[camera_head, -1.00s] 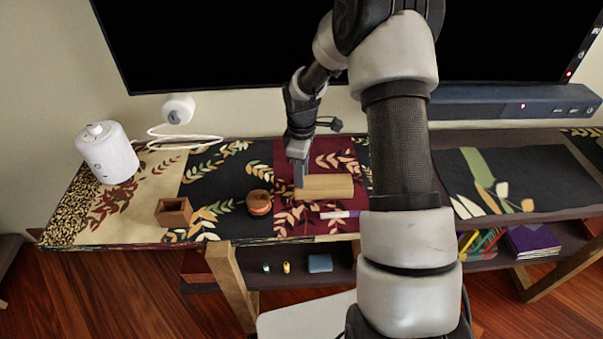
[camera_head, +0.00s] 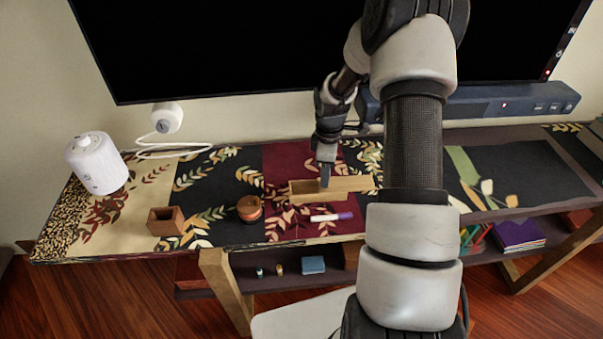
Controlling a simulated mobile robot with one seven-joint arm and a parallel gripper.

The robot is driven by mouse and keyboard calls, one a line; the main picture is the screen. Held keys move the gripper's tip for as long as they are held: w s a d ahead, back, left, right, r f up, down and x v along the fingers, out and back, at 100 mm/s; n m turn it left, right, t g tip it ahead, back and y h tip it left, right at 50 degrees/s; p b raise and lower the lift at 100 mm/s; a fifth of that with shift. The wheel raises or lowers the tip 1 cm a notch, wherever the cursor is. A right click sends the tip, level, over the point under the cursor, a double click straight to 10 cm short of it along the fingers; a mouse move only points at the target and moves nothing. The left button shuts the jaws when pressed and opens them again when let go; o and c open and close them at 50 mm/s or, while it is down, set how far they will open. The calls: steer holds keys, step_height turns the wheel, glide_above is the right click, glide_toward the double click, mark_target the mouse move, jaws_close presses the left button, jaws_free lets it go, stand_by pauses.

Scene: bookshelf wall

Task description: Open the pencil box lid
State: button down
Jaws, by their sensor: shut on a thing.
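The pencil box (camera_head: 306,198) is a light wooden box on the dark red part of the table runner. Its lid (camera_head: 352,184) is slid toward the right, and the left part of the box shows open with a dark inside. My gripper (camera_head: 325,183) points down at the left end of the lid and is shut on it. The fingertips are small here, and the exact contact is hard to see. The right end of the lid is close to my arm in the picture.
A white and purple marker (camera_head: 331,217) lies in front of the box. A round wooden container (camera_head: 249,208) and a square wooden cup (camera_head: 166,221) stand to the left. A white cylinder device (camera_head: 97,163) stands far left. A soundbar (camera_head: 470,114) and screen are behind.

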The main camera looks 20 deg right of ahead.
steer(key=shift+s+d+r, duration=0.1)
steer(key=shift+s+d, duration=0.15)
steer(key=shift+d, duration=0.75)
steer(key=shift+w+a, duration=0.1)
steer(key=shift+a, duration=0.15)
steer(key=c, duration=1.8)
jaws_free()
steer(key=shift+o, duration=0.2)
step_height(320, 180, up, 17)
steer(key=p, duration=0.2)
steer(key=shift+r+p, duration=0.15)
steer(key=shift+p, duration=0.15)
